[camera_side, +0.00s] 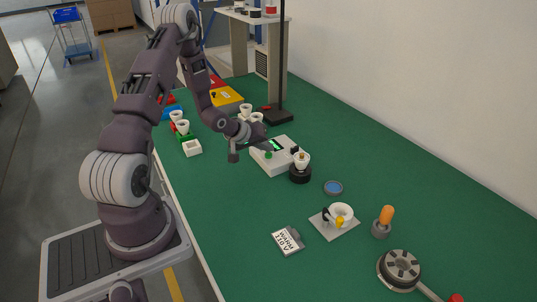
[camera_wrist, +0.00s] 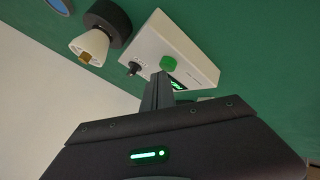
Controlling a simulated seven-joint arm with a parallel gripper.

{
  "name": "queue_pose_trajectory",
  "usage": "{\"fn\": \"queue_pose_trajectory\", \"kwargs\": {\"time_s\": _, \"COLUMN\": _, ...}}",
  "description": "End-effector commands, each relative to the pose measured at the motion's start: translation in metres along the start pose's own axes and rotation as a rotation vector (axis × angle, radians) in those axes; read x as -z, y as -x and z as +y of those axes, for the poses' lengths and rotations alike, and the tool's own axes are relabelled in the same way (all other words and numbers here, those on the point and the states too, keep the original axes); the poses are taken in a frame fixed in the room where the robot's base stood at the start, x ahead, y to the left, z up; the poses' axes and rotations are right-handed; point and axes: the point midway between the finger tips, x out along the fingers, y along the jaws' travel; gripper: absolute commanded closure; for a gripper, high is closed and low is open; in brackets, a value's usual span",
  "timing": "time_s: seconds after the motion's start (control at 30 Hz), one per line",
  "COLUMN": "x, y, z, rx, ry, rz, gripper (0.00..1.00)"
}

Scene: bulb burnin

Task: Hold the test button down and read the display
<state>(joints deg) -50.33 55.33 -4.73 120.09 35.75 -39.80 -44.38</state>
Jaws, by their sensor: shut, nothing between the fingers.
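The white tester box (camera_side: 283,166) stands on the green table and also shows in the wrist view (camera_wrist: 168,38). Its green test button (camera_wrist: 169,62) is on the top face and shows in the side view (camera_side: 268,155). The display (camera_wrist: 179,86) is lit green, partly hidden by my fingers, and its reading is too small to make out. My gripper (camera_wrist: 162,78) is shut and empty, its tips close to the button. I cannot tell whether they touch it. A black switch (camera_wrist: 135,68) sits beside the button.
A white bulb (camera_side: 301,160) with a brass base stands in a black round holder (camera_side: 300,176) close by the box. A blue dish (camera_side: 333,188), a grey plate (camera_side: 327,228) with a white cup, and a "WARM 110 V" card (camera_side: 287,241) lie nearer. A black post (camera_side: 283,70) stands behind.

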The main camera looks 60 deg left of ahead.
Motion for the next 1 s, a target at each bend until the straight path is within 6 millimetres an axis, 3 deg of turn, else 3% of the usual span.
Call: {"fn": "queue_pose_trajectory", "kwargs": {"time_s": 1.0, "x": -0.0044, "y": -0.0061, "z": -0.0044, "rx": 0.0, "ry": 0.0, "rz": -0.001, "gripper": 1.0}}
